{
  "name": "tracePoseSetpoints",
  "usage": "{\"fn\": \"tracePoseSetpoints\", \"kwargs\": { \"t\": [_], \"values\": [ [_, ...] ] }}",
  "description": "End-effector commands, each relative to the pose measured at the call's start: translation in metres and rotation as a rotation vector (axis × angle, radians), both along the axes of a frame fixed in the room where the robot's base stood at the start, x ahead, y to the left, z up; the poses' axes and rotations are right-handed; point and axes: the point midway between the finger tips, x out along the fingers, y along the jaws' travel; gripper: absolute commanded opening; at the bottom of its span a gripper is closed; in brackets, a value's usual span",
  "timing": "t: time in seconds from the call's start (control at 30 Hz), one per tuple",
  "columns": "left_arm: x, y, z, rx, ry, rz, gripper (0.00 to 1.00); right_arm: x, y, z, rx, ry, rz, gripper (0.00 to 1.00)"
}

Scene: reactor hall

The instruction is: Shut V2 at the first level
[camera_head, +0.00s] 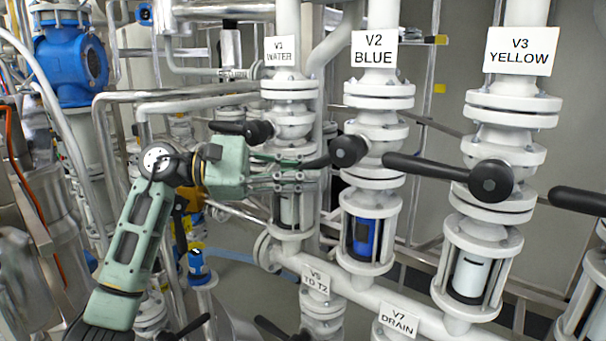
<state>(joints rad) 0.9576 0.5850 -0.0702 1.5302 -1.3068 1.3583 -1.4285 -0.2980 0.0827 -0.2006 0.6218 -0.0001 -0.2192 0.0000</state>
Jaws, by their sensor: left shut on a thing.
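V2 is the white valve column under the sign "V2 BLUE" (374,50). Its black handle has a round hub (348,150) and points left, roughly level, with a slight dip at its end. My left gripper (304,172) comes in from the left, in front of the V1 column, and its fingers are shut on the end of the V2 handle (318,162). The fingers partly hide the handle's tip. Below V2 a sight glass (364,238) shows blue inside. My right gripper is out of view.
V1 "WATER" (281,51), with its black handle (230,128) pointing left, stands just behind my left gripper. V3 "YELLOW" (520,51) has a handle (430,166) reaching left towards the V2 column.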

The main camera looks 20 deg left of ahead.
Motion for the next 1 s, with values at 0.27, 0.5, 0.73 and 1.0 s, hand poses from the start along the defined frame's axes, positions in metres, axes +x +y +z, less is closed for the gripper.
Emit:
{"fn": "tracePoseSetpoints", "kwargs": {
  "t": [0.27, 0.5, 0.73, 1.0],
  "values": [
    [0.004, 0.012, 0.028, 0.175, -0.076, 0.013, 0.00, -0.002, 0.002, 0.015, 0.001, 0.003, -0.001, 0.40],
    [0.006, 0.015, 0.047, 0.337, -0.137, 0.012, 0.00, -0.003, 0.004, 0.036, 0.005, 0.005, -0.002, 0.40],
    [0.006, 0.016, 0.058, 0.447, -0.180, 0.012, 0.00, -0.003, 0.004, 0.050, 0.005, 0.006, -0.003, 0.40],
    [0.005, 0.016, 0.062, 0.504, -0.201, 0.011, 0.00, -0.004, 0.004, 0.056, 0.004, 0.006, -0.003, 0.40]
  ]
}}
